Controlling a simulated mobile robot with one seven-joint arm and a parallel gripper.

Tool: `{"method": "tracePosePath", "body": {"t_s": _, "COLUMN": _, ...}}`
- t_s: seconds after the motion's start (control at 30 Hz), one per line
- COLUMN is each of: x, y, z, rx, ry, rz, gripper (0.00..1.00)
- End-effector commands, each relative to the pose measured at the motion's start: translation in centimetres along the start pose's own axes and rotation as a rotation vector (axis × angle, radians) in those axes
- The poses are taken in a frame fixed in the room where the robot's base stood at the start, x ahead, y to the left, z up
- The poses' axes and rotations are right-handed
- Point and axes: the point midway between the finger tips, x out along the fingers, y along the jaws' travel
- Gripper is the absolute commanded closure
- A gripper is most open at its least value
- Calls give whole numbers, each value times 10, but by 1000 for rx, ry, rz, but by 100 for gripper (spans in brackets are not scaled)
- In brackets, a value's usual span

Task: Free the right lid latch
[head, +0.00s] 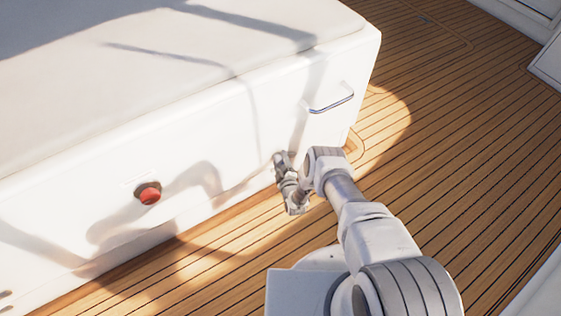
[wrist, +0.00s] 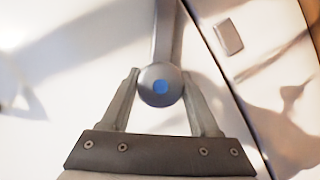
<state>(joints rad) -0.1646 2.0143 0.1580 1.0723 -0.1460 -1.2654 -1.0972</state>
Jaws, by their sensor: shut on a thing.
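The right lid latch shows in the wrist view as a grey lever (wrist: 167,35) with a round end and a blue dot (wrist: 160,87). Its bar runs up out of the top of the picture. My gripper (wrist: 160,78) has one finger on each side of the round end and is shut on it. In the head view my gripper (head: 280,159) is at the white front face of the hatch box (head: 235,130), below and left of the metal handle. The latch itself is hidden there behind my gripper and wrist.
A metal bar handle (head: 331,104) is on the box front, above right of my gripper. A red round knob (head: 149,194) sits further left on the same face. A small grey rectangular piece (wrist: 228,37) shows in the wrist view. The teak deck (head: 480,150) is clear at right.

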Motion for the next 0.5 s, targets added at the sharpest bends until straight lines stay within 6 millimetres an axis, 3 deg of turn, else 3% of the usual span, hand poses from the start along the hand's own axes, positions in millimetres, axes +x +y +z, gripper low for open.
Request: {"method": "tracePosePath", "body": {"t_s": 0.5, "x": 1, "y": 1, "z": 0, "rx": -125, "ry": 0, "rz": 53, "gripper": 94}}
